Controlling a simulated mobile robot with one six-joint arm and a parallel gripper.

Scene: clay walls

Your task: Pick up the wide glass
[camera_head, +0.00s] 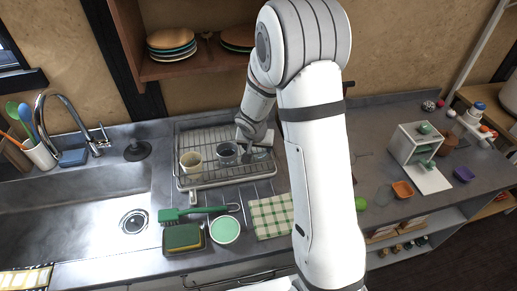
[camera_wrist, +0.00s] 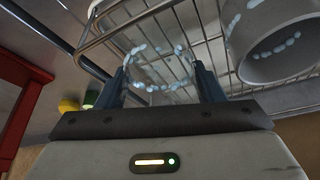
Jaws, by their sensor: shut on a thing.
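The wide glass (camera_head: 227,153) is clear and stands at the dish rack (camera_head: 183,183), right of a cream cup (camera_head: 191,163). In the wrist view the clear glass (camera_wrist: 158,72) shows mainly as a curved rim with bright highlights between my two fingers. My gripper (camera_head: 243,154) is at the right side of the glass in the head view. In the wrist view my gripper (camera_wrist: 163,88) is shut on the glass, one finger at each side. I cannot tell whether the glass touches the rack.
The cream cup (camera_wrist: 270,45) is close beside the glass in the wrist view. The sink (camera_head: 75,195) is left of the rack. A green brush (camera_head: 190,213), a green bowl (camera_head: 225,230) and a checked cloth (camera_head: 271,216) lie in front. A shelf with plates (camera_head: 172,52) hangs above.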

